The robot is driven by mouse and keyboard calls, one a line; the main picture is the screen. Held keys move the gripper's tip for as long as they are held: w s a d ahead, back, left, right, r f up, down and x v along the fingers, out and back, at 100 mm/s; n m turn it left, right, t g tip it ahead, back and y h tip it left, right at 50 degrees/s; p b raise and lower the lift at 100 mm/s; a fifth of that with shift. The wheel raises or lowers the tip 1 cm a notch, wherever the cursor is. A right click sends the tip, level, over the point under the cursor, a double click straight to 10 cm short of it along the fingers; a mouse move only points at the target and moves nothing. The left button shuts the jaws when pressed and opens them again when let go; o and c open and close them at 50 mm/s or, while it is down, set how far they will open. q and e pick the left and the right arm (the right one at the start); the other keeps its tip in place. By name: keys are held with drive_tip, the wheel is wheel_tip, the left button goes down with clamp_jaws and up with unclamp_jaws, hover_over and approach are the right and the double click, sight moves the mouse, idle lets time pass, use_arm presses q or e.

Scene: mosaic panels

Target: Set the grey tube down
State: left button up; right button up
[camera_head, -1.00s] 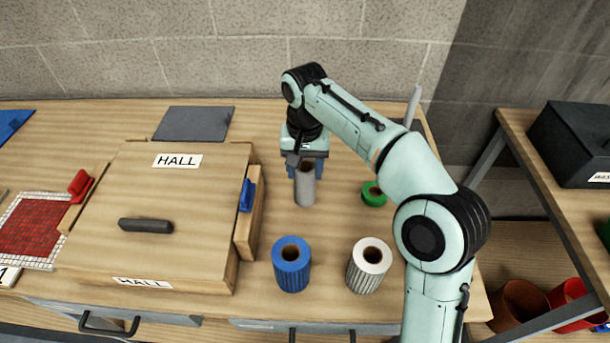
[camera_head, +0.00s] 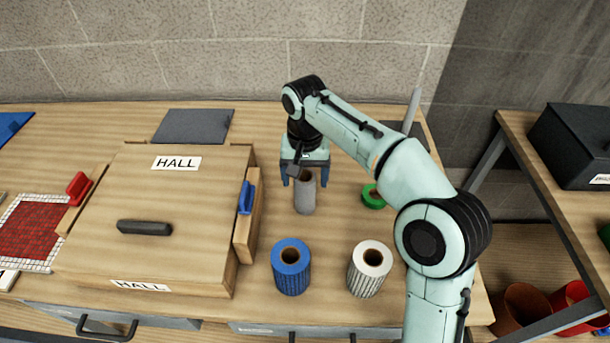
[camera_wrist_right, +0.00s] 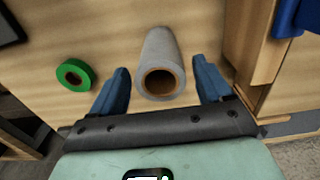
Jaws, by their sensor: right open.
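The grey tube (camera_head: 305,194) stands upright on the wooden table, right of the HALL box. In the right wrist view the grey tube (camera_wrist_right: 160,62) shows its brown hollow end between my gripper's fingers, with a gap on each side. My right gripper (camera_head: 305,181) is open, its blue fingers on either side of the tube's top. The same gripper (camera_wrist_right: 164,88) is open in the wrist view. My left gripper is not in view.
A blue roll (camera_head: 291,272) and a white roll (camera_head: 367,275) stand in front of the tube. A green roll (camera_head: 372,196) lies to its right. The wooden HALL box (camera_head: 190,185) with a blue clamp (camera_head: 245,198) is on the left. A dark grey plate (camera_head: 193,126) lies behind.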

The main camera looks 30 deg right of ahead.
use_arm(q)
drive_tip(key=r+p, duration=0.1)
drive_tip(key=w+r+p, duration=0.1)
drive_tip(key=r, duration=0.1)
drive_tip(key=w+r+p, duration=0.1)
drive_tip(key=p, duration=0.1)
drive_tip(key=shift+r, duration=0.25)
use_arm(e)
wheel_tip(320, 180, up, 12)
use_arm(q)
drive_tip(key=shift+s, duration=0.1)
